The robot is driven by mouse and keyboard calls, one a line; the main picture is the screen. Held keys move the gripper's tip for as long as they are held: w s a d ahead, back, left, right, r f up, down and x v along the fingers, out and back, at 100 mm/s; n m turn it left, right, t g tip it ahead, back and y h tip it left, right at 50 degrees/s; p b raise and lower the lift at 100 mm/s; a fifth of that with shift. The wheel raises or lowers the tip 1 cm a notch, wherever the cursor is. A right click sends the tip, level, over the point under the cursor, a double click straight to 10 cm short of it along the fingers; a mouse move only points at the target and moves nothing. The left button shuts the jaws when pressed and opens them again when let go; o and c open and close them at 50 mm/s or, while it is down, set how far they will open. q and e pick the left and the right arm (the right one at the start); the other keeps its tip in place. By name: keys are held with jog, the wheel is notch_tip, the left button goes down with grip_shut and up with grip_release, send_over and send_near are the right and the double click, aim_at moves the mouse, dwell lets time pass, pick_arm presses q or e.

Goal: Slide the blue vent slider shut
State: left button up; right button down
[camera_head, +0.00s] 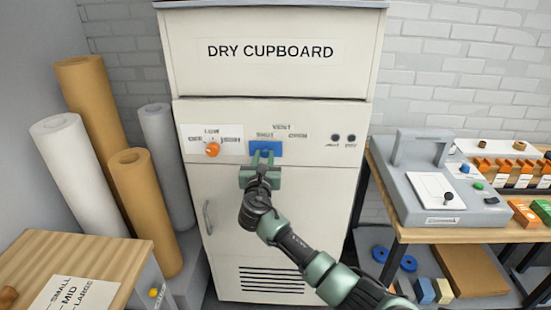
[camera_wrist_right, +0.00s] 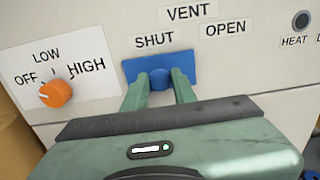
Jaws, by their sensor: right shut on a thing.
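The blue vent slider (camera_head: 274,148) is on the front panel of the dry cupboard (camera_head: 230,180), under the VENT label. It sits beneath the word SHUT, left of OPEN. In the right wrist view the blue slider plate (camera_wrist_right: 190,60) has a round blue knob (camera_wrist_right: 160,79) on it. My right gripper (camera_head: 264,157) is at the slider, its green fingers on either side of the knob; in the right wrist view the gripper (camera_wrist_right: 160,84) is shut on it. My left gripper is in neither view.
An orange dial (camera_head: 212,149) is just left of the slider, and two dark buttons (camera_head: 343,138) are to its right. Paper rolls (camera_head: 140,200) stand at left beside a wooden table (camera_head: 90,262). A bench with a grey machine (camera_head: 440,185) is at right.

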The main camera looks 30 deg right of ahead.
jog(key=shift+a, duration=0.15)
jog(key=c, duration=1.4)
grip_release()
jog(key=shift+c, duration=0.2)
jog(key=shift+o, duration=1.4)
jog(key=shift+w+a, duration=0.2)
jog(key=shift+s+a+f, duration=0.1)
jog(key=shift+s+a, duration=0.05)
jog(key=shift+s, duration=0.35)
jog(key=b+v, duration=0.1)
jog(key=v, duration=0.6)
jog(key=shift+w, duration=0.1)
